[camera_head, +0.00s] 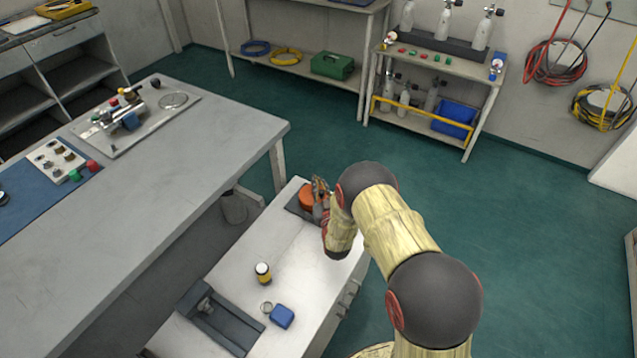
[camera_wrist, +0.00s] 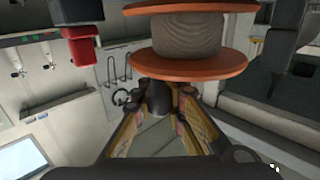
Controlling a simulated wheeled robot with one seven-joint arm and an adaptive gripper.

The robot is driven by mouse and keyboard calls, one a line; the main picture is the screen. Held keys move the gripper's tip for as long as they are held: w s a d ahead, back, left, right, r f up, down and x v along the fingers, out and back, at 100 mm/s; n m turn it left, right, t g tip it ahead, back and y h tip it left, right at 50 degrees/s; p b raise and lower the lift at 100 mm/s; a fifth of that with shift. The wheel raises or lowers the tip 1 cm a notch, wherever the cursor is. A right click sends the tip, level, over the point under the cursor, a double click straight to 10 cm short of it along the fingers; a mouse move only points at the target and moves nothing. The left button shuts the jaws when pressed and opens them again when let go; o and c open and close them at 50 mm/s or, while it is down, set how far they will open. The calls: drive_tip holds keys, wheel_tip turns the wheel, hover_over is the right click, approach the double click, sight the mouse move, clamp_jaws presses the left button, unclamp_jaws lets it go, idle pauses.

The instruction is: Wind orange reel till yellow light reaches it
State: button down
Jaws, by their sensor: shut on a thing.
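The orange reel (camera_head: 306,201) is mounted on a dark base at the far end of the small metal bench. In the wrist view the reel (camera_wrist: 190,62) shows two orange flanges with grey-brown line wound between them. My gripper (camera_head: 320,188) is beside the reel. In the wrist view its fingers (camera_wrist: 158,100) close on a dark piece just below the lower flange, which looks like the reel's handle; the grip is partly hidden.
On the same bench are a dark grey fixture (camera_head: 220,322), a blue block (camera_head: 282,316) and a small ring (camera_head: 266,307). A long table (camera_head: 190,180) stands to the left. Green floor (camera_head: 520,220) lies open to the right.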

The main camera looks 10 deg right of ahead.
drive_tip(key=shift+s+a+h, duration=0.1)
drive_tip(key=shift+h, duration=0.2)
